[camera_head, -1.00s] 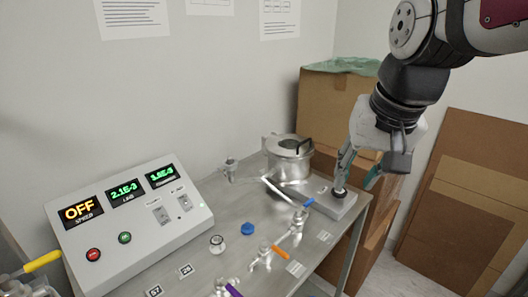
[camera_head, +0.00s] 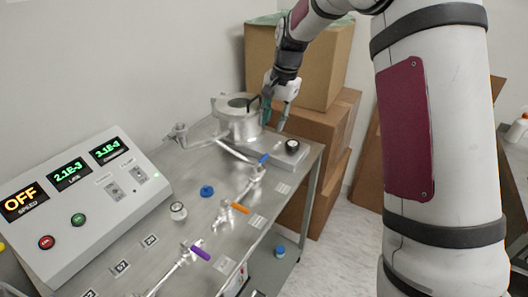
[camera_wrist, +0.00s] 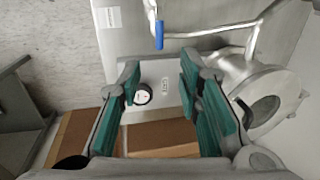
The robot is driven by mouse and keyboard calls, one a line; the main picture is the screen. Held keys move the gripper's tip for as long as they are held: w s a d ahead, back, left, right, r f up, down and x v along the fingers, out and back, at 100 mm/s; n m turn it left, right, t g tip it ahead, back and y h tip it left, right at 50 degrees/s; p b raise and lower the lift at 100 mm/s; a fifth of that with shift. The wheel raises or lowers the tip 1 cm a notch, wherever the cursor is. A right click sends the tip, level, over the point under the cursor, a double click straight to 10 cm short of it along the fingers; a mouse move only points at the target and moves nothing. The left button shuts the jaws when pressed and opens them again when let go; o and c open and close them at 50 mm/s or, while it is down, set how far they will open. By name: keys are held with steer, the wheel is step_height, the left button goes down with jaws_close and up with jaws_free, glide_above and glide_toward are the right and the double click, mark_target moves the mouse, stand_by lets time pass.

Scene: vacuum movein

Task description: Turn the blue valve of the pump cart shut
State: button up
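The blue valve handle (camera_head: 263,159) sits on a silver pipe fitting on the steel cart top (camera_head: 185,230), near the round metal chamber (camera_head: 238,124). It also shows in the wrist view (camera_wrist: 159,35), beyond my fingertips and not between them. My gripper (camera_head: 275,118) is in the air beside the chamber, above the far part of the cart. In the wrist view my gripper (camera_wrist: 160,78) has its green-padded fingers wide apart, with nothing held. A grey plate with a black-and-white knob (camera_wrist: 142,94) shows beneath, between the fingers.
An orange handle (camera_head: 240,208) and a purple handle (camera_head: 201,253) sit on nearer pipes. A blue cap (camera_head: 207,190) and a gauge (camera_head: 178,210) stand on the cart. A control box (camera_head: 95,225) is at left. Cardboard boxes (camera_head: 315,60) stand behind my gripper.

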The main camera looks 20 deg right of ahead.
mark_target(264, 157)
steer(key=f, duration=0.4)
steer(key=w+a+f+p, duration=0.1)
steer(key=f, duration=0.8)
steer(key=shift+w+a+p, duration=0.35)
steer(key=shift+w+p, duration=0.05)
jaws_close()
